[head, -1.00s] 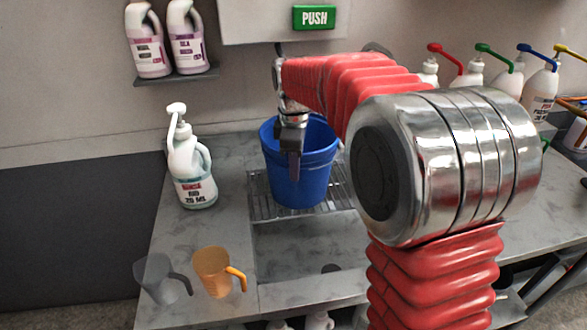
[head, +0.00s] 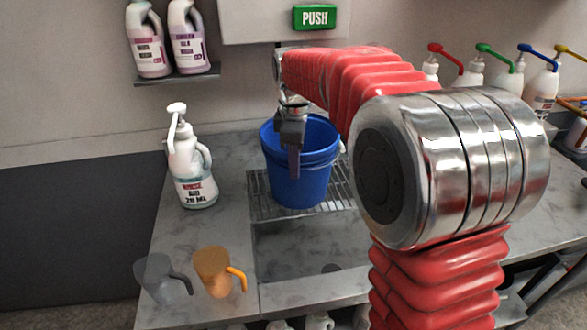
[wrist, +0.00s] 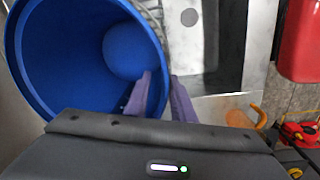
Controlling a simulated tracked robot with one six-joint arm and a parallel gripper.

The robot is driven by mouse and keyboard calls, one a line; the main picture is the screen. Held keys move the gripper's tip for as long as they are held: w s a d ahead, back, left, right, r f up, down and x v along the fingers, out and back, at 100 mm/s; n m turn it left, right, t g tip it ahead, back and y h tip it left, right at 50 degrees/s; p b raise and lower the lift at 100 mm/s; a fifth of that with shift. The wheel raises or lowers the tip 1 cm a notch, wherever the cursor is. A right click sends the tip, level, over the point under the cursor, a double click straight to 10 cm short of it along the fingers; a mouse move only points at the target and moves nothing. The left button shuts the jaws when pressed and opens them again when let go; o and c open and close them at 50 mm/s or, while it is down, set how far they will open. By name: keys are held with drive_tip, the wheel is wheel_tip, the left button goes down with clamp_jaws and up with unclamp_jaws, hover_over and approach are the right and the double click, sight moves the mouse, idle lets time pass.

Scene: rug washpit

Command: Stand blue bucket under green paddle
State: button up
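The blue bucket (head: 312,178) stands upright on the metal grate, its open top facing up. The green paddle (head: 314,18), marked PUSH, is on the white wall unit above the bucket. My gripper (head: 293,163) points down at the bucket's near-left rim. In the wrist view the bucket (wrist: 75,70) fills the upper left. The two purple fingers (wrist: 161,78) straddle its rim, one inside and one outside. The gap between them is narrow, and I cannot tell whether they press on the wall. Part of the bucket's front is hidden by my gripper.
A grey jug (head: 160,278) and an orange jug (head: 215,272) stand at the front left. Purple-labelled bottles (head: 187,38) sit on a wall shelf (head: 180,76). Pump bottles (head: 541,85) line the right back.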

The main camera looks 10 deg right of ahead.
wheel_tip(320, 180, up, 10)
drive_tip(key=shift+s+a, duration=0.15)
drive_tip(key=shift+s, duration=0.3)
drive_tip(key=shift+s, duration=0.1)
idle(0.5)
drive_tip(key=s+d+m+t, duration=0.2)
drive_tip(key=s+m, duration=0.5)
drive_tip(key=s, duration=0.8)
drive_tip(key=s+d+f+m+t, duration=0.1)
drive_tip(key=s+f+m+t, duration=0.1)
drive_tip(key=s+f+m, duration=0.5)
drive_tip(key=s+f, duration=0.2)
drive_tip(key=s, duration=0.3)
drive_tip(key=shift+s+d+f+t, duration=0.15)
drive_tip(key=shift+s+f+t, duration=0.05)
drive_tip(key=shift+f+t, duration=0.1)
